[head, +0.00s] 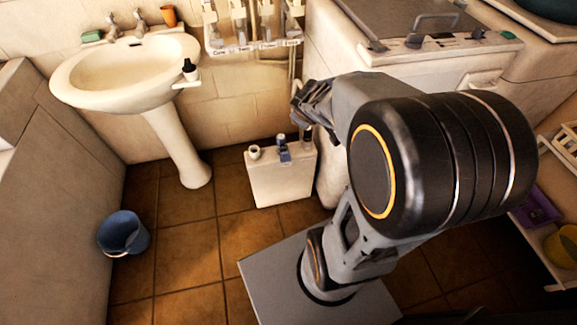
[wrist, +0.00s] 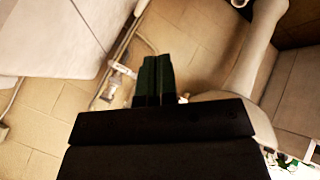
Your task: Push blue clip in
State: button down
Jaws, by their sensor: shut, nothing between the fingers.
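The blue clip (head: 284,155) sits at the top front edge of a low white box (head: 275,185) on the floor, with a dark part above it. I cannot tell how far in the clip is. My gripper (head: 298,108) is above the box, a little right of the clip and apart from it, partly hidden by my own arm. In the wrist view my two dark green fingers (wrist: 153,80) are together and empty. I cannot make out the clip in the wrist view.
A white washbasin (head: 130,75) on a pedestal (head: 182,150) stands left of the box. A labelled rack (head: 252,45) hangs on the wall behind. A white machine (head: 400,55) stands behind my arm. A blue bucket (head: 123,233) is on the floor at left; nearby tiles are clear.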

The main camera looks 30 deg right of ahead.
notch_tip(320, 180, down, 25)
jog(key=n+y+b, duration=0.7)
jog(key=n+b, duration=0.1)
jog(key=n, duration=0.1)
jog(key=shift+w+d+n+g, duration=0.3)
jog(key=shift+w+d, duration=0.05)
jog(key=shift+w, duration=0.1)
jog(key=shift+f, duration=0.1)
jog(key=b, duration=0.6)
send_near(284, 159)
notch_tip(284, 159, down, 4)
jog(key=a, duration=0.2)
jog(key=shift+w+d+f, duration=0.1)
jog(key=shift+w+d, duration=0.05)
jog(key=shift+w, duration=0.55)
jog(key=shift+w+d, duration=0.2)
jog(key=shift+w, duration=0.55)
